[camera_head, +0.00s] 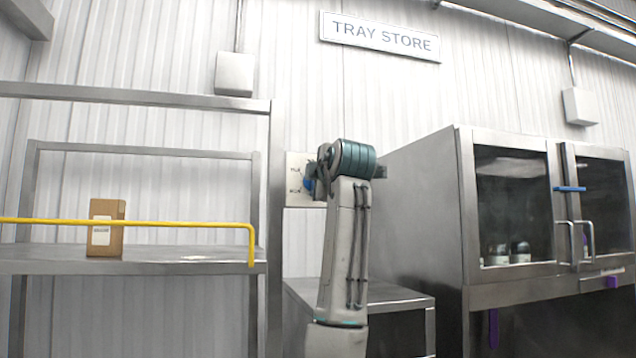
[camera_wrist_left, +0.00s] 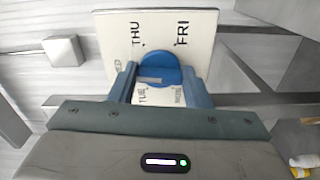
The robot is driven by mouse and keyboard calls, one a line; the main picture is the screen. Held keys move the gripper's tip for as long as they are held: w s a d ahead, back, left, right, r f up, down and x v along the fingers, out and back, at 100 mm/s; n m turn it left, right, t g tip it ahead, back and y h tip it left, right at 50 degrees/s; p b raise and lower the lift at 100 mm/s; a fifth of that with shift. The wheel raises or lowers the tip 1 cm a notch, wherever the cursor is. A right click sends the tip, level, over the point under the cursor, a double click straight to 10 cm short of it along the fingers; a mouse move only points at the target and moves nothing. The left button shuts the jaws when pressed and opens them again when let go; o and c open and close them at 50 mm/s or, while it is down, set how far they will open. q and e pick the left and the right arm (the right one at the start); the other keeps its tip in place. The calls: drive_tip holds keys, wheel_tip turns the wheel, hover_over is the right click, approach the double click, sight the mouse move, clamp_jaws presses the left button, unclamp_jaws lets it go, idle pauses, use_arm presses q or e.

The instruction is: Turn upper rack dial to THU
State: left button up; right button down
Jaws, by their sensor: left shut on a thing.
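The rack dial is a blue round knob (camera_wrist_left: 158,62) on a pale square plate (camera_wrist_left: 200,58) in the left wrist view. The plate reads THU and FRI at the top and TUE lower left; the lower-right label is partly covered. My left gripper (camera_wrist_left: 158,82) is shut on the knob, a blue finger on each side. A pale stripe shows on the knob's lower part; which label it marks is unclear. My right gripper is out of view.
A steel rack (camera_head: 150,257) with a yellow rail (camera_head: 130,222) and a brown carton (camera_head: 105,235) stands at left. A steel cabinet (camera_head: 415,210) with glass doors stands close at right. A low steel counter (camera_head: 395,293) lies under the dial.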

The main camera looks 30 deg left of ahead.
use_arm(q)
drive_tip(key=m, duration=0.3)
drive_tip(key=m+b, duration=0.1)
drive_tip(key=m, duration=0.6)
drive_tip(key=shift+f, duration=0.25)
drive_tip(key=shift+m, duration=0.5)
drive_tip(key=o, duration=1)
